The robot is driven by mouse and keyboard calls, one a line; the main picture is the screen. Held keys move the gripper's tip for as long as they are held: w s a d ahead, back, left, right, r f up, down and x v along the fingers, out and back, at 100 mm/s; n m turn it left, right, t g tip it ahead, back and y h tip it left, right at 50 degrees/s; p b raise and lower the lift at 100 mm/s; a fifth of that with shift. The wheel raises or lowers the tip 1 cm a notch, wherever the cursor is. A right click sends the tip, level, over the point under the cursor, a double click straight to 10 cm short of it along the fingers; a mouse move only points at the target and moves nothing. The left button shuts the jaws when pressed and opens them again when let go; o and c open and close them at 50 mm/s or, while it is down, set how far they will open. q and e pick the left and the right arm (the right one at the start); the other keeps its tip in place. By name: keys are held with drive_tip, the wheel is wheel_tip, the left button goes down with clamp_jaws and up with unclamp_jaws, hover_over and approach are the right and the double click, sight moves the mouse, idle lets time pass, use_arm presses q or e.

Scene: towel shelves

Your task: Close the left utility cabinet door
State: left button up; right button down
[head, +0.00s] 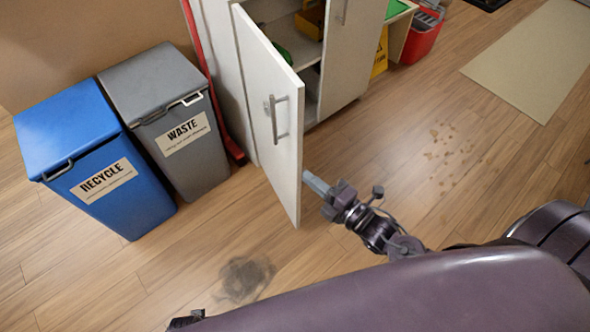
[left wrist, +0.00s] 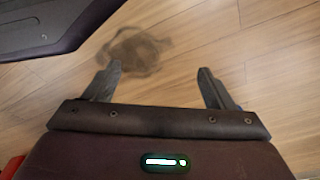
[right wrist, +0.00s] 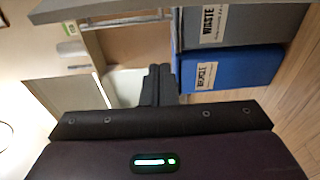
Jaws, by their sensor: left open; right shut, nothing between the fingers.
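The left utility cabinet door (head: 255,90) is a pale panel standing open, swung out from the cabinet toward me. Its metal bar handle (head: 275,118) is on the face I see. My right gripper (head: 314,182) is just right of the door's lower free edge; I cannot tell if it touches. In the right wrist view its fingers (right wrist: 159,85) are shut together and empty. My left gripper (left wrist: 160,88) is open and empty above the floor in the left wrist view. In the head view it is mostly hidden by my arm.
The pale cabinet (head: 345,60) has open shelves holding green and yellow items. A blue recycle bin (head: 140,195) and grey waste bin (head: 205,175) stand left of the door. A red-handled tool (head: 200,55) leans between.

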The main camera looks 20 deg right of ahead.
sight(297, 151)
drive_tip(key=shift+w+a, duration=0.15)
drive_tip(key=shift+w, duration=4.6)
